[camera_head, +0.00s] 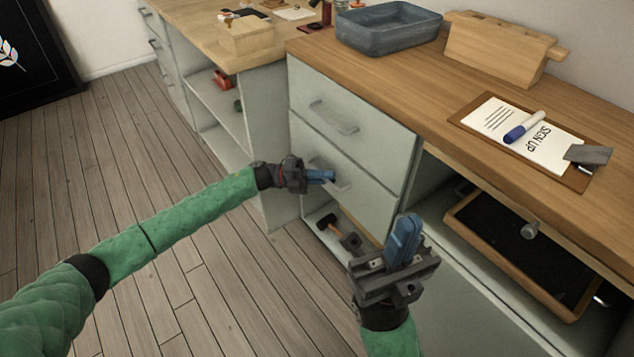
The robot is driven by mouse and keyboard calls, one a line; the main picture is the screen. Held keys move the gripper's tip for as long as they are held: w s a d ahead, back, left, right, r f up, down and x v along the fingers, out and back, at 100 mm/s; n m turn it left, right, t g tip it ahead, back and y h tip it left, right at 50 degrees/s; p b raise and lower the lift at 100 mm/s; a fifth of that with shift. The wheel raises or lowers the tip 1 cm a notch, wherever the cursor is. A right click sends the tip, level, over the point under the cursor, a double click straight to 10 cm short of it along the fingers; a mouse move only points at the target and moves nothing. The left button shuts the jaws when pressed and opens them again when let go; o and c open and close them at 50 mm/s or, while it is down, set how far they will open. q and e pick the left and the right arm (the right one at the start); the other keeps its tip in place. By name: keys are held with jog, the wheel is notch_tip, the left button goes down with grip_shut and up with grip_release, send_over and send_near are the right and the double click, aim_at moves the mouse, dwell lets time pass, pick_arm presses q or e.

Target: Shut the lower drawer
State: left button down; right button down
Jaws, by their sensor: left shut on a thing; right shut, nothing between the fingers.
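The lower drawer (368,192) is the grey-green front below the upper drawer (365,133) in the wooden-topped cabinet. Its front looks flush or nearly flush with the upper one; a small gap is hard to judge. My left gripper (322,176) reaches in from the left, its blue fingers shut on the lower drawer's handle (343,187), partly covering it. My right gripper (405,238) is shut and empty, fingers pointing up, in front of the cabinet to the right of the lower drawer. It hides part of the cabinet's lower front.
An open space below the lower drawer holds a hammer (327,221). A clipboard (466,122), a blue-grey bin (390,38) and a wooden block (490,50) sit on the counter. A tray (462,212) lies in the right-hand compartment. The plank floor at left is clear.

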pick_arm(q)
jog(key=shift+w+d, duration=0.3)
jog(key=c, duration=1.5)
grip_release()
jog(key=shift+d, duration=0.15)
jog(key=shift+f, duration=0.1)
jog(key=a, duration=0.2)
jog(key=w+a, duration=0.1)
jog(key=a, duration=0.4)
jog(key=shift+w+a+f, duration=0.15)
jog(key=shift+a+f, duration=0.2)
jog(key=shift+a, duration=0.05)
